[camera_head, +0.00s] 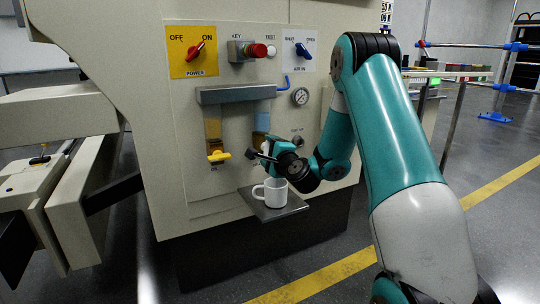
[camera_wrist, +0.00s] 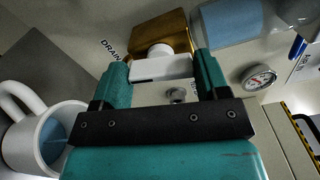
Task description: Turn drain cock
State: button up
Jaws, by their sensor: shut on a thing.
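The drain cock (camera_wrist: 160,68) is a white bar handle with a round stem, set against a brown-amber part in the wrist view, near a DRAIN label. My gripper (camera_wrist: 161,76) has its two teal fingers at either end of the bar and is shut on it. In the head view my gripper (camera_head: 262,154) is at the foot of the right bowl (camera_head: 262,120), which holds blue liquid, and hides the cock. A white mug (camera_head: 270,194) stands upright on the small tray below my gripper. Blue liquid shows inside the mug (camera_wrist: 20,145) in the wrist view.
A left amber bowl (camera_head: 213,128) with a yellow cock (camera_head: 218,156) hangs beside the right bowl. A pressure gauge (camera_head: 300,96) is to the upper right. The grey tray (camera_head: 290,208) juts from the panel. Red and blue rotary switches sit higher up.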

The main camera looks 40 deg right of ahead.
jog(key=shift+f+n+b, duration=0.15)
jog(key=shift+n+b, duration=0.3)
jog(key=shift+n, duration=0.75)
jog(key=o, duration=0.9)
jog(key=shift+o, duration=0.2)
jog(key=shift+s, duration=0.1)
jog(key=shift+s+b, duration=0.2)
jog(key=shift+b, duration=0.25)
jog(key=b+v, duration=1.6)
jog(key=v, duration=0.1)
jog(key=shift+b, duration=0.3)
